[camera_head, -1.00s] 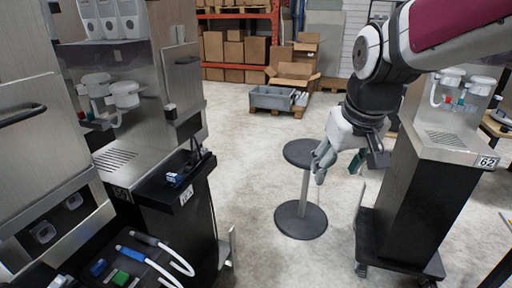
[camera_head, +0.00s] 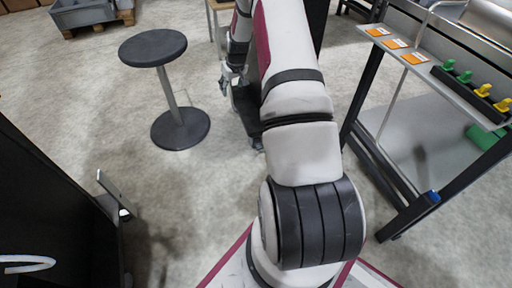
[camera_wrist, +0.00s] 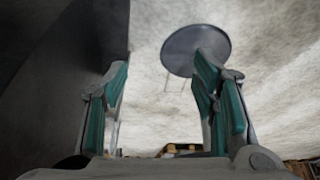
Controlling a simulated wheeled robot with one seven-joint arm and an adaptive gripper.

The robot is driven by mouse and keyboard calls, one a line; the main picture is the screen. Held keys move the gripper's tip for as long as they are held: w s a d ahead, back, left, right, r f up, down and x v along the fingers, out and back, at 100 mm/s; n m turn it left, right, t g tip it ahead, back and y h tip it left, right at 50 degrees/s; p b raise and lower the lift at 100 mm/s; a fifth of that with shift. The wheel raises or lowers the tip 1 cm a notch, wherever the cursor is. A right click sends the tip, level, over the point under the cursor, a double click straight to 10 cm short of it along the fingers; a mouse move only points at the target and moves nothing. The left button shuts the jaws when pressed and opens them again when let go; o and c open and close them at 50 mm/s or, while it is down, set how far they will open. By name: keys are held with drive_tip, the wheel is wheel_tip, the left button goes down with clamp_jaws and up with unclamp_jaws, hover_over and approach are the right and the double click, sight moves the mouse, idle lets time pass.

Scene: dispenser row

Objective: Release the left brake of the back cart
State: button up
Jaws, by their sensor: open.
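A dark cart stands behind my arm in the head view, with its black base (camera_head: 245,112) and a caster showing low down; most of its body is hidden by my arm. I cannot make out its left brake there. My gripper (camera_head: 224,84) is low beside this base, on its left. In the wrist view my gripper (camera_wrist: 162,68) is open, its green-padded fingers apart with no object clearly held. A dark flat panel (camera_wrist: 65,65) rises close beside the left finger. No brake can be told for certain in the wrist view.
A round stool (camera_head: 153,48) stands left of my gripper. Another dark cart (camera_head: 45,190) is at the left edge, with an upright grey plate (camera_head: 110,192) at its foot. A shelved trolley (camera_head: 440,75) with green and yellow pieces is at the right.

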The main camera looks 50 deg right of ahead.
drive_tip(key=s+d+f+m+b, duration=0.1)
drive_tip(key=s+d+f+b, duration=0.15)
drive_tip(key=f, duration=0.75)
drive_tip(key=s+d+f+m+b, duration=0.1)
drive_tip(key=s+d+f+b, duration=0.2)
drive_tip(key=f, duration=0.8)
drive_tip(key=s+d+f+b, duration=0.1)
drive_tip(key=s+d+f, duration=0.25)
drive_tip(key=f, duration=0.65)
drive_tip(key=shift+h, duration=0.3)
drive_tip(key=b+x, duration=0.7)
drive_tip(key=x, duration=0.6)
drive_tip(key=shift+d+f, duration=0.25)
drive_tip(key=shift+f, duration=0.15)
drive_tip(key=shift+c, duration=0.3)
clamp_jaws()
drive_tip(key=shift+w+a, duration=0.1)
